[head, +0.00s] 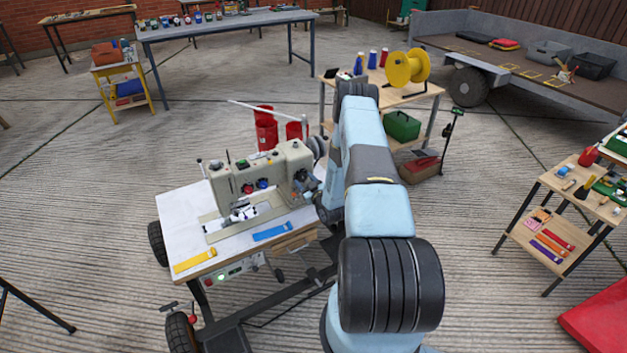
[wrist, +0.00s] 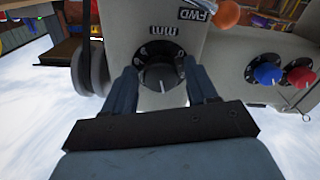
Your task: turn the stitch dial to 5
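The stitch dial (wrist: 160,72) is a black round knob marked "mm" on the grey sewing machine (wrist: 215,40). A white pointer line shows on its lower side in the wrist view, where the lettering is upside down. Its scale figures are too small to read. My gripper (wrist: 160,76) is open, with one finger on each side of the dial. Small gaps seem to show between the fingertips and the knob; I cannot tell if either touches. In the head view the sewing machine (head: 262,168) stands on its table, and my arm hides the gripper.
A blue knob (wrist: 267,74) and a red knob (wrist: 300,77) sit to the right of the dial. A dark handwheel (wrist: 90,68) is close to the left finger.

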